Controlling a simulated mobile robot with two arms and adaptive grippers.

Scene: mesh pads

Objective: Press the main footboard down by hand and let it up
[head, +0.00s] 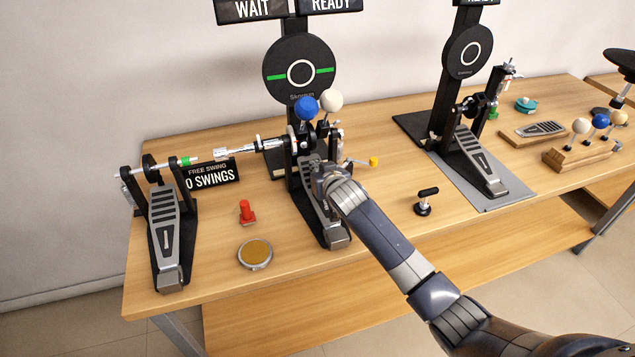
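The middle pedal's footboard (334,232), apparently the main one, slopes toward the table's front edge. Its upper half is largely covered by my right gripper (322,178), which comes in from the lower right. The gripper is over or against the footboard; contact cannot be told, and its fingers are too hidden to read. A blue beater (306,108) and a white beater (331,101) stand up before a round black pad (301,70). My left gripper is not in view.
Signs above the pad read WAIT (251,9) and READY (330,4). A "0 SWINGS" sign (212,176), red knob (246,212), round tin (255,254) and black T-handle (424,201) stand nearby. Another pedal (477,160) and a beater rack (582,156) are at right.

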